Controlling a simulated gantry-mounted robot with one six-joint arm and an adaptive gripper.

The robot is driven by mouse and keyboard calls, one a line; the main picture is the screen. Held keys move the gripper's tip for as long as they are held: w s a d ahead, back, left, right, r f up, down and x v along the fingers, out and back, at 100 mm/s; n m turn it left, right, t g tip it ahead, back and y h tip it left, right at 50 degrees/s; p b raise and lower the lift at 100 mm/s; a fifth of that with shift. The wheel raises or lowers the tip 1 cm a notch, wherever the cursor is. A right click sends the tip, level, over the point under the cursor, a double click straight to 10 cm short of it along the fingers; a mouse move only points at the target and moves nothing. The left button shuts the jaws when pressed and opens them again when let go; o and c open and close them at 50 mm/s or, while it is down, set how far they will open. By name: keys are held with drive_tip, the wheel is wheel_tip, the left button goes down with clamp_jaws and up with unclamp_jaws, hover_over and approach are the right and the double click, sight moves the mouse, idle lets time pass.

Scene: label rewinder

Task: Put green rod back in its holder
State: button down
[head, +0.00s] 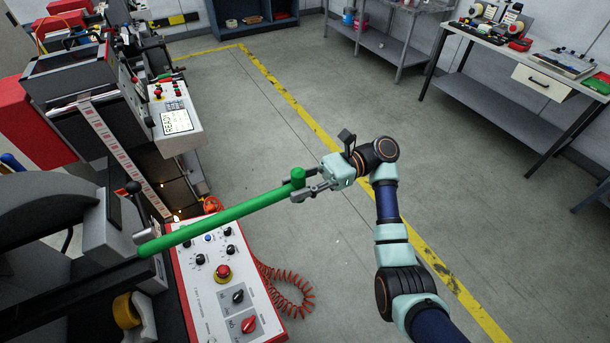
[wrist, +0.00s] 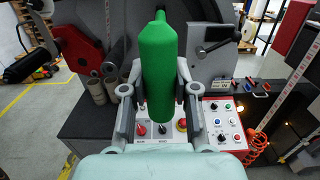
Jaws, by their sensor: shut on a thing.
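The green rod (head: 225,217) is a long cylinder with a thicker end piece at its right end. My gripper (head: 300,186) is shut on that end. The rod reaches left over the control panel, its far end beside the dark machine. In the wrist view the rod (wrist: 158,75) lies between my two fingers (wrist: 160,92) and points away toward the machine. Several grey open tubes (wrist: 97,90) stand on the machine's ledge at left in the wrist view. I cannot tell whether they are the rod's holder.
The control panel (head: 205,290) with knobs and a red stop button (head: 223,273) lies below the rod. A coiled orange cable (head: 290,290) hangs at its right. A black-handled lever (wrist: 220,42) juts from the machine. The floor right of the panel is clear.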

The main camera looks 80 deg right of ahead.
drive_tip(key=shift+w+r+p, duration=0.25)
drive_tip(key=shift+w+p, duration=0.4)
drive_tip(key=shift+p, duration=2.35)
drive_tip(key=p, duration=0.4)
drive_tip(key=shift+w+a, duration=0.3)
drive_tip(key=shift+a, duration=0.05)
drive_tip(key=p, duration=0.1)
drive_tip(key=a+p, duration=0.1)
drive_tip(key=p, duration=0.1)
drive_tip(key=shift+w+f, duration=0.1)
drive_tip(key=shift+w, duration=0.1)
drive_tip(key=shift+w+a+f, duration=0.2)
drive_tip(key=shift+w, duration=0.05)
approach(202, 232)
drive_tip(key=shift+w+r+p, duration=0.15)
drive_tip(key=shift+w+p, duration=0.15)
drive_tip(key=shift+w, duration=0.45)
drive_tip(key=shift+f+b+x, duration=0.2)
drive_tip(key=shift+b+x, duration=0.2)
drive_tip(key=shift+x, duration=3.75)
drive_tip(key=shift+w+a+f, duration=0.2)
drive_tip(key=shift+w+f, duration=0.05)
drive_tip(key=shift+w, duration=0.05)
drive_tip(key=shift+f, duration=0.25)
